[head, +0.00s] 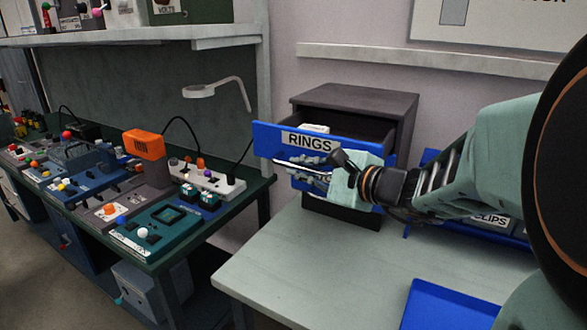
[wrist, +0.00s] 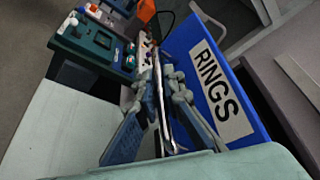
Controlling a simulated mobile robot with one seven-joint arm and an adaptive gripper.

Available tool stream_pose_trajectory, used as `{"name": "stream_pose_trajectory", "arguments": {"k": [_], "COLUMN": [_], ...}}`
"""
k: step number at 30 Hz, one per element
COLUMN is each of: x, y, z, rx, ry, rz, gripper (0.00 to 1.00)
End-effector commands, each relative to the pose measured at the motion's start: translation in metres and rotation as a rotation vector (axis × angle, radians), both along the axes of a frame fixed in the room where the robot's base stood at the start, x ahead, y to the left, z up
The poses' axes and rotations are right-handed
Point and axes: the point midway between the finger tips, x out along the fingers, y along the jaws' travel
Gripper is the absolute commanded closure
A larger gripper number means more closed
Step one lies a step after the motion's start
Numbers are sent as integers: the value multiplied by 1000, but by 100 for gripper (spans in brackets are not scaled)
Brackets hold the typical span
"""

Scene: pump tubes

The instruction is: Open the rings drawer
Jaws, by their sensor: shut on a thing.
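The rings drawer (head: 374,149) has a blue front with a white RINGS label and stands pulled out from the dark cabinet (head: 355,98). Its dark opening and a pale item inside show behind the front. In the wrist view, the blue front (wrist: 185,40) with its label fills the upper right. My gripper (head: 303,172) is in front of the drawer, below the label. In the wrist view, my gripper (wrist: 158,88) has its fingers closed around the thin metallic handle (wrist: 161,112). My fingers and wrist hide part of the handle and the lower front.
The pale table (head: 300,265) below is mostly clear. A blue bin (head: 445,305) stands at its front edge, and another bin with a CLIPS label (head: 490,222) is behind my arm. A green bench (head: 235,200) with several devices and a lamp (head: 215,88) is to the left.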

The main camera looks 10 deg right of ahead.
Motion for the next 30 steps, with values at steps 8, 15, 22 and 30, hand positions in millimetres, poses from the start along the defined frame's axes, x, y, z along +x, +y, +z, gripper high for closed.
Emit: {"name": "stream_pose_trajectory", "arguments": {"k": [8, 15, 22, 30], "x": [-4, -4, -4, -5], "y": [3, 3, 3, 3], "z": [0, 0, 0, 1], "rx": [0, -1, 0, 0], "ry": [0, 0, 0, 0], "rz": [-1, -2, -1, -1], "gripper": [100, 100, 74, 74]}}
